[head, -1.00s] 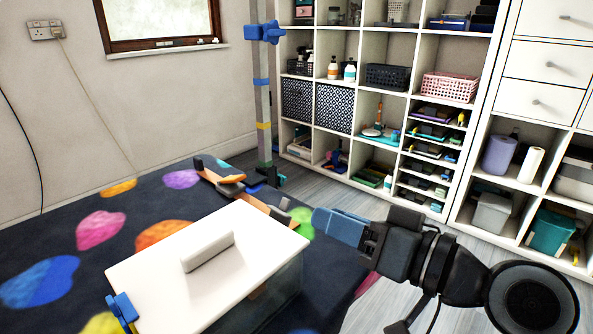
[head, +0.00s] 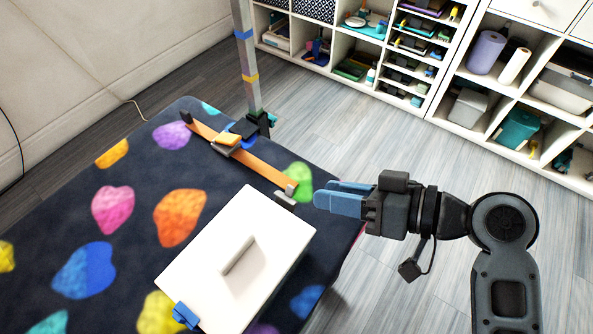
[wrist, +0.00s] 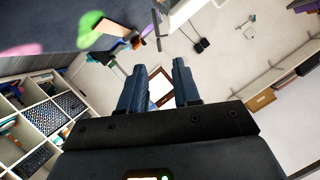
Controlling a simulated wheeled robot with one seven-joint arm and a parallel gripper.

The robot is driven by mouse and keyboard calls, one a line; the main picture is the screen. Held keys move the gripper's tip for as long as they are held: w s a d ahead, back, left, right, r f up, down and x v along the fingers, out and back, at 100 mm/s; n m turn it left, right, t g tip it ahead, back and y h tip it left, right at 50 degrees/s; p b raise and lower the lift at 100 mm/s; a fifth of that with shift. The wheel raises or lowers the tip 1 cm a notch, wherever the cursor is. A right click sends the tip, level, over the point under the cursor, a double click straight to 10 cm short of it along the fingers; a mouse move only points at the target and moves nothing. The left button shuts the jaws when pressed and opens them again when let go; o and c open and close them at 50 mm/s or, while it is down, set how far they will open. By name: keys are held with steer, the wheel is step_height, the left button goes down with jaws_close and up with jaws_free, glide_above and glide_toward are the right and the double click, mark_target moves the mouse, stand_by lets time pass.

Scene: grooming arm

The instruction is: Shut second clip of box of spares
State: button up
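The box of spares (head: 222,262) sits on a dark padded surface, with a flat white lid and a raised handle (head: 238,255) on top. A blue clip (head: 186,314) is on the lid's near-left edge; I cannot tell whether it is open or shut. No other clip shows; the far right side of the box is hidden. My gripper (head: 322,197) is right of the lid's far right corner, apart from the box, its blue fingers pointing left. In the wrist view my gripper (wrist: 159,66) is open and empty, with a clear gap between its fingers.
The dark surface (head: 135,270) has bright coloured patches. White shelving (head: 435,75) stands at the back. The floor (head: 350,120) between is clear.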

mark_target(287, 199)
steer(key=x, duration=0.6)
steer(key=shift+w+a, duration=0.15)
steer(key=shift+a, duration=0.1)
steer(key=shift+f, duration=0.15)
steer(key=shift+c, duration=0.3)
jaws_close()
